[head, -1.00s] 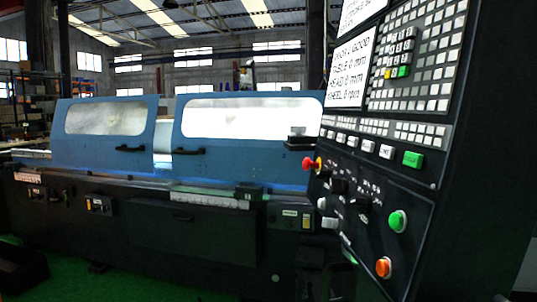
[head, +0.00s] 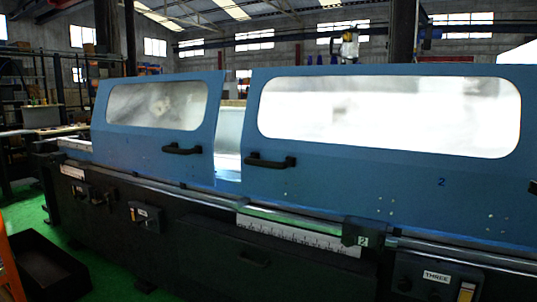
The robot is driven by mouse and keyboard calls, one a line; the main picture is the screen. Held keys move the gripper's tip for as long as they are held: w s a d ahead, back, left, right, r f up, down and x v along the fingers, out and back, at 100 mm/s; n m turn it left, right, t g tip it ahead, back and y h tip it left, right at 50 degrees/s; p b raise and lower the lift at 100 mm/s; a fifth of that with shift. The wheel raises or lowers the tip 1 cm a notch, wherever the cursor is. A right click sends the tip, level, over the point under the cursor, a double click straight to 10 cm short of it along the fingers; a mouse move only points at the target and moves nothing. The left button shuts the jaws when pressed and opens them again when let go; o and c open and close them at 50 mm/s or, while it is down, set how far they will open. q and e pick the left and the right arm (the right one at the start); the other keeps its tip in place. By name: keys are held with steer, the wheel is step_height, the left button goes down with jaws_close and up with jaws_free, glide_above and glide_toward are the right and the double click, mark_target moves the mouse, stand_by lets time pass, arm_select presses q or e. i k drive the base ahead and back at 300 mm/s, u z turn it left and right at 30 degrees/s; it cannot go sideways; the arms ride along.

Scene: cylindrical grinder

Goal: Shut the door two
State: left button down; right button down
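Door two (head: 350,172) is the large blue sliding door with a bright window on the right, marked "2". Its black handle (head: 270,161) sits at its lower left edge. The other blue door (head: 140,145) stands to its left, with a black handle (head: 187,150) at its lower right. A gap (head: 229,140) shows between the two doors, and a pale surface is visible through it. Neither of my grippers shows in the head view.
The dark machine base (head: 200,240) runs below the doors, with a rail and a ruled scale (head: 290,234) along its front. A control box marked "THREE" (head: 437,276) is at the lower right. A black bin (head: 45,265) stands on the green floor at the lower left.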

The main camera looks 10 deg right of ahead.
mark_target(451, 112)
steer(key=z, duration=0.2)
steer(key=i, duration=1.05)
steer(key=z, duration=0.55)
